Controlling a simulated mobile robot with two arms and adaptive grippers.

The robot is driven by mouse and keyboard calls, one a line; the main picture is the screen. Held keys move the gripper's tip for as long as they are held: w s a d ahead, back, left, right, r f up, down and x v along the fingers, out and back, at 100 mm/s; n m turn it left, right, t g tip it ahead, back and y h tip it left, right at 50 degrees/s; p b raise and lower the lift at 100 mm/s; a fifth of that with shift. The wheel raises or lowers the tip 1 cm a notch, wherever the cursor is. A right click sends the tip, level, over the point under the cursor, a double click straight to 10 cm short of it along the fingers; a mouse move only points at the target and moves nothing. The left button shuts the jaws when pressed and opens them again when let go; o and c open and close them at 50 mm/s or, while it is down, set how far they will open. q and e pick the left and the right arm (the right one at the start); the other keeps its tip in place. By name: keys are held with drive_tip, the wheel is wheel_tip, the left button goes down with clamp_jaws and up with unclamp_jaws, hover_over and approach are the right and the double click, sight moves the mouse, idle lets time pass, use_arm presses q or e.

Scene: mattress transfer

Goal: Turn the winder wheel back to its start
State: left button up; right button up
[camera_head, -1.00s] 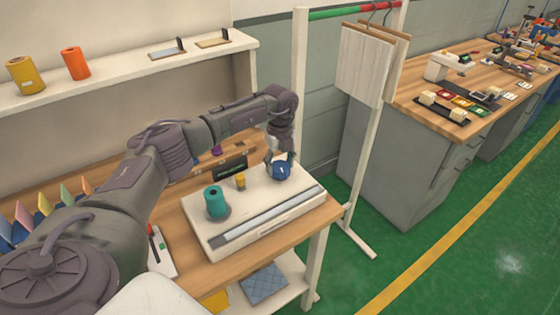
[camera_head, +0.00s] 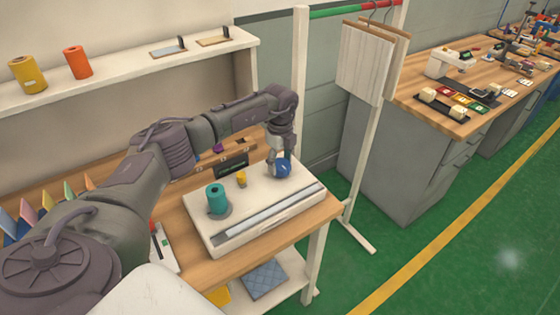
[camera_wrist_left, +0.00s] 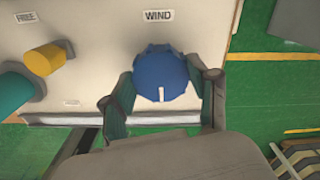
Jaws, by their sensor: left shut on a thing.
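The blue winder wheel (camera_head: 283,168) sits on the right part of a white machine box (camera_head: 262,214). In the left wrist view the wheel (camera_wrist_left: 162,76) has a white mark on its near side, pointing toward my gripper, away from the "WIND" label (camera_wrist_left: 158,15). My left gripper (camera_wrist_left: 162,92) has a finger on either side of the wheel and is shut on it. In the head view my left gripper (camera_head: 279,156) comes down on the wheel from above. My right gripper is not in view.
A teal spool (camera_head: 216,199) and a small yellow peg (camera_head: 241,179) stand on the box, left of the wheel. A "FREE" label (camera_wrist_left: 25,18) is near the peg. A rack post (camera_head: 302,100) rises behind the table's right end. Green floor lies to the right.

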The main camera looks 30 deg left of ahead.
sight(281, 164)
use_arm(q)
drive_tip(key=o, duration=1.1)
drive_tip(key=shift+o, duration=0.2)
wheel_tip(281, 164, up, 12)
drive_tip(key=shift+d, duration=0.15)
